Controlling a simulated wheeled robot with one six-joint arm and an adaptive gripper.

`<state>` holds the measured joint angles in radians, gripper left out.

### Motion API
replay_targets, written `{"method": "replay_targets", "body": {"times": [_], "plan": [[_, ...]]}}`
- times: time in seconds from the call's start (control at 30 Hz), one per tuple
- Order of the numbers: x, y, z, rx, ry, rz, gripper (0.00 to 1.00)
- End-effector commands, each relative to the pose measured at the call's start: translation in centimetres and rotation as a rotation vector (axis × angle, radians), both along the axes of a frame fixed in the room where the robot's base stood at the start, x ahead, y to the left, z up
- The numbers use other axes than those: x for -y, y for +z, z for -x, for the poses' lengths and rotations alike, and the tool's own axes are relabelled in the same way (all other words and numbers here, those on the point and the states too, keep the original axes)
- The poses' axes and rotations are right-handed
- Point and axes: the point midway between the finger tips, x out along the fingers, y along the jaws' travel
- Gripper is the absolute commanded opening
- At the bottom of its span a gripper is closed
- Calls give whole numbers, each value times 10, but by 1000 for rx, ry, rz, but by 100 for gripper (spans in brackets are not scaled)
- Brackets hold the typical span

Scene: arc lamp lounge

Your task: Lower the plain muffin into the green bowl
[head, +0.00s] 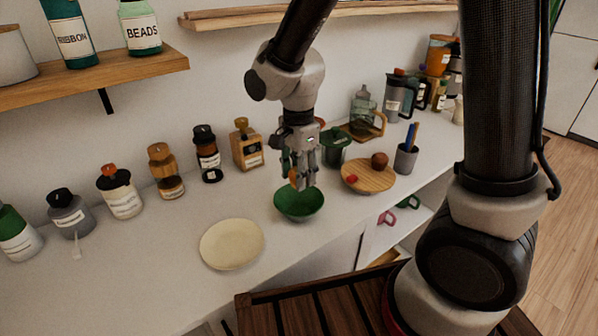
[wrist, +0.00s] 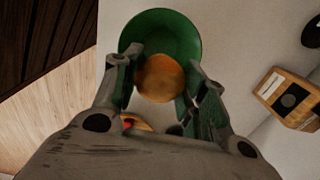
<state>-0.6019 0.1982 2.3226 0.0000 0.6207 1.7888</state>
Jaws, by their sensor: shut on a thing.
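The plain muffin (wrist: 160,78) is a round golden-brown thing between my gripper's fingers in the wrist view. In the head view only a small orange part of the muffin (head: 293,179) shows beside the fingers. My gripper (head: 303,180) is shut on it, pointing down over the green bowl (head: 299,207). In the wrist view the bowl (wrist: 163,22) lies behind the muffin, its inside facing me. The muffin appears to be above the bowl or at its rim; the exact height is unclear. The fingers hide part of the muffin.
A cream plate (head: 232,244) lies left of the bowl. A round wooden board (head: 368,178) with a brown round thing and a small red thing is at the right. Several bottles line the wall behind. A wooden shelf (head: 90,80) hangs at the upper left.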

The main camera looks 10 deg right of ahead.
Motion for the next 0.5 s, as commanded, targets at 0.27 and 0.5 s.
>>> {"method": "replay_targets", "body": {"times": [0.27,0.5], "plan": [[0,-1,0,0,0,0,20],[0,-13,0,-2,0,1,20]]}}
